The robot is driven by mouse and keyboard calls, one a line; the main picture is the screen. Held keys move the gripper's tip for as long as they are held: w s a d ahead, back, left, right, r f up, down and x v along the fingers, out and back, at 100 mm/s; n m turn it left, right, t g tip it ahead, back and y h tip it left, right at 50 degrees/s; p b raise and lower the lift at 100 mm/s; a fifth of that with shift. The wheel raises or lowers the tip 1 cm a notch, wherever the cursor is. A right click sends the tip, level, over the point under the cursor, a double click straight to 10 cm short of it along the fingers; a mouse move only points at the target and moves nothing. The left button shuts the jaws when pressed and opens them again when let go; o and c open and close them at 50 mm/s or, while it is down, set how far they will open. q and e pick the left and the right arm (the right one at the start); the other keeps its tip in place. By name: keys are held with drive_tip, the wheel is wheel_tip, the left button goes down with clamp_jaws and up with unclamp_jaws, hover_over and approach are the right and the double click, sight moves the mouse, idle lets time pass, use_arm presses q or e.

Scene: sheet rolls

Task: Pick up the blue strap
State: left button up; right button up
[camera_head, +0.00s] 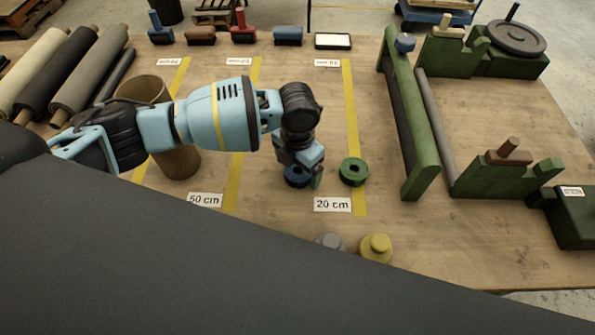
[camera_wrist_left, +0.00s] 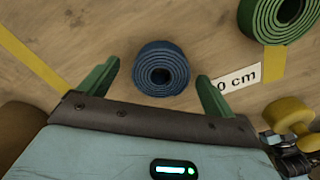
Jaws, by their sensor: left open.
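The blue strap (camera_wrist_left: 161,68) is a small coiled roll lying on the wooden table, left of a green rolled strap (camera_head: 353,171). In the head view the blue strap (camera_head: 297,178) is partly hidden behind my left gripper (camera_head: 305,178). My left gripper is above it, pointing down. In the left wrist view its two green fingers (camera_wrist_left: 157,88) are open. The blue roll lies in line with the gap between them, just beyond the tips, and does not look gripped. My right gripper is not in view.
The green strap (camera_wrist_left: 279,22) is close by on the right. A "20 cm" label (camera_head: 332,204) and a yellow knobbed weight (camera_head: 376,248) are nearer me. A brown cylinder (camera_head: 178,158) stands left, and a green roller frame (camera_head: 410,125) stands right.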

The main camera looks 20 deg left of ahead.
sight(298, 170)
use_arm(q)
drive_tip(key=c, duration=1.1)
drive_tip(key=shift+r, duration=0.1)
wheel_tip(298, 170, up, 10)
